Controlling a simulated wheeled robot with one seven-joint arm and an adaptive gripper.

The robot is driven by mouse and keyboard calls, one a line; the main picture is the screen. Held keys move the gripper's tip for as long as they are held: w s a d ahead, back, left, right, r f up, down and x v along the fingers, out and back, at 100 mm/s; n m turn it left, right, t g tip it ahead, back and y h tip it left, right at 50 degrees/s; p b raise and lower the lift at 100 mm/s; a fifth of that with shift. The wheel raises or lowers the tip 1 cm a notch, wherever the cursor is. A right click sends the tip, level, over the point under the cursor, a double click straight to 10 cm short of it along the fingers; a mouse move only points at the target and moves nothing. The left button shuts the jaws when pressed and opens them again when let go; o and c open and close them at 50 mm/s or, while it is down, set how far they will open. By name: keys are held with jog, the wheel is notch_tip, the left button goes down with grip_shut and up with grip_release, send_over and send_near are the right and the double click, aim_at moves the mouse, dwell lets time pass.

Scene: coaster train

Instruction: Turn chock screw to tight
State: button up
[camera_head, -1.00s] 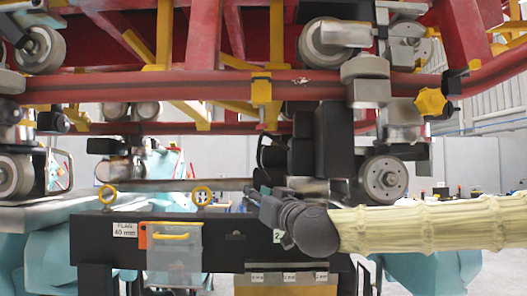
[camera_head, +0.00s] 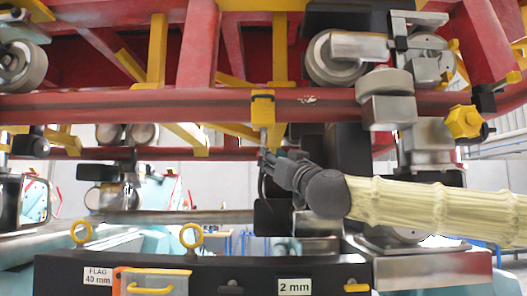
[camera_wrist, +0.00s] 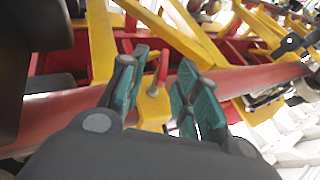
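The yellow chock (camera_head: 262,109) is clamped around the red rail (camera_head: 205,106) near the middle of the head view. A thin grey screw (camera_head: 263,137) hangs from its underside. My gripper (camera_head: 266,155) is just below the chock, its fingertips close to the screw's lower end. In the wrist view, my gripper (camera_wrist: 160,92) is open, with teal pads on both sides of a gap. I see no clear contact between pads and screw.
Wheels (camera_head: 335,58) and a yellow knob (camera_head: 465,121) sit on the train to the right. A dark bench (camera_head: 215,275) with yellow rings and labels stands below. A black block (camera_head: 350,150) is close to the right of my gripper. Yellow struts (camera_wrist: 100,45) crowd the wrist view.

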aim_at(263, 143)
jog(key=shift+a+p+x, duration=0.2)
jog(key=shift+p+x, duration=0.65)
jog(key=shift+x, duration=1.75)
jog(key=shift+s+r, duration=0.1)
jog(key=shift+s, duration=0.05)
grip_shut()
